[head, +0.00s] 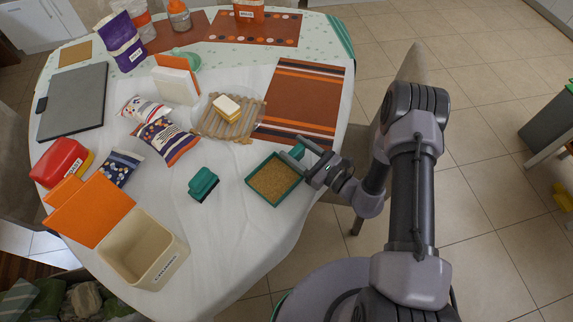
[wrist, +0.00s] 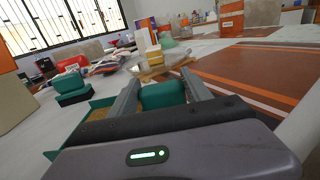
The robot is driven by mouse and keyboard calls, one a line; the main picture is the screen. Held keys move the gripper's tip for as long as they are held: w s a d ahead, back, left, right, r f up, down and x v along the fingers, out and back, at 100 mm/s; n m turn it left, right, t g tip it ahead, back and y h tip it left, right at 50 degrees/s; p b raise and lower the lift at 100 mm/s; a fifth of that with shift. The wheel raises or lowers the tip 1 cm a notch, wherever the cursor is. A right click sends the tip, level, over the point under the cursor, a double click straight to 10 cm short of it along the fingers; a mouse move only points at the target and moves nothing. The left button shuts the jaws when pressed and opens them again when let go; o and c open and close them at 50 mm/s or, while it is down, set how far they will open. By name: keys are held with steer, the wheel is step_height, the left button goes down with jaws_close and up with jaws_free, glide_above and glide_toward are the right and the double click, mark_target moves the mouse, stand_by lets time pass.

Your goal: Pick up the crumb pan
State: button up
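The crumb pan (head: 273,181) is a shallow teal tray with a brown crumb layer, near the right edge of the white-covered table. My gripper (head: 302,154) is low at its upper right corner, reaching in from the right. In the wrist view the gripper's two fingers (wrist: 163,90) stand wide apart, with the pan's teal handle (wrist: 163,97) between them. The handle nearly fills the gap, and firm contact is not clear. Part of the pan (wrist: 98,113) shows left of the fingers; the rest is hidden by my gripper.
A teal brush-like block (head: 203,184) lies left of the pan. An open cream bin (head: 142,250) with an orange lid stands at the lower left. A wooden rack (head: 230,122) with bread and a striped brown mat (head: 305,100) lie beyond the pan. Bare tablecloth lies below the block.

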steer(key=c, duration=0.4)
steer(key=shift+o, duration=0.2)
